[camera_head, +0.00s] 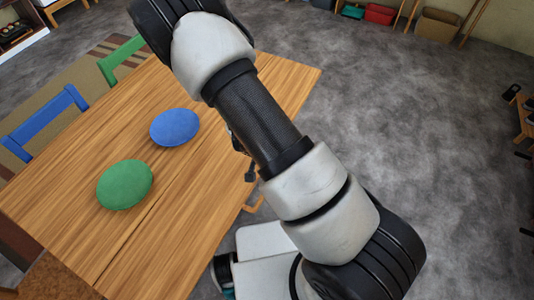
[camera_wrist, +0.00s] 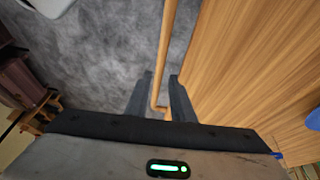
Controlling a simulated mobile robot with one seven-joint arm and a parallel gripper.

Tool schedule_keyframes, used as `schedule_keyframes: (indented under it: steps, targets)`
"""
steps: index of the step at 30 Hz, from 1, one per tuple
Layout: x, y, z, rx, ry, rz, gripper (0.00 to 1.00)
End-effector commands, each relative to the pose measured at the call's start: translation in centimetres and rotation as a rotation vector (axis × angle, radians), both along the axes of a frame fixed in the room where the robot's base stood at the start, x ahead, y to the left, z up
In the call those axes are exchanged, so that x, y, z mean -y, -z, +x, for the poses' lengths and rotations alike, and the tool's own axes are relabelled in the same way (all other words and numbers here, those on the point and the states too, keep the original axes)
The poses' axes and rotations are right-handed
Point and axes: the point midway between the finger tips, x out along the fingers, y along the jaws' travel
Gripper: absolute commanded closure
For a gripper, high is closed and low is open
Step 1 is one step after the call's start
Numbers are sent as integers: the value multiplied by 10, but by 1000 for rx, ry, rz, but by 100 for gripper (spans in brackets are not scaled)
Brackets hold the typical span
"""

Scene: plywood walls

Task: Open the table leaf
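The wooden table (camera_head: 60,200) has a thin seam along its top, with a flat section that looks like the leaf (camera_head: 185,220) on the right of it. In the wrist view, the striped wood panel (camera_wrist: 250,60) fills the right side. A thin wooden bar (camera_wrist: 166,45) runs beside its edge and bends at the near end. My gripper (camera_wrist: 157,82) is open, its two dark fingers on either side of the bar. In the head view, my arm mostly hides the gripper (camera_head: 249,172) at the table's right edge.
A blue round cushion-like thing (camera_head: 175,127) and a green one (camera_head: 125,185) lie on the table. A blue chair (camera_head: 45,122) and a green chair (camera_head: 122,58) stand on its left. Grey floor (camera_head: 420,130) is open to the right.

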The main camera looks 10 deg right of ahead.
Motion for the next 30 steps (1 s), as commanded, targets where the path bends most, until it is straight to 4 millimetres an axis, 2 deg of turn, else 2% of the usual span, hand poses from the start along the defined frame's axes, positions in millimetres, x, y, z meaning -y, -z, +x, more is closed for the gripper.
schedule_keyframes:
  steps: [1, 6, 12, 17, 30]
  targets:
    - [-6, -15, -3, 2, -6, 2, 78]
    - [-16, -52, -13, 2, -4, -1, 78]
    - [-24, -78, -21, 1, -1, 0, 78]
    - [-27, -85, -23, 1, 1, 0, 78]
    - [-26, -85, -24, 1, 1, 0, 78]
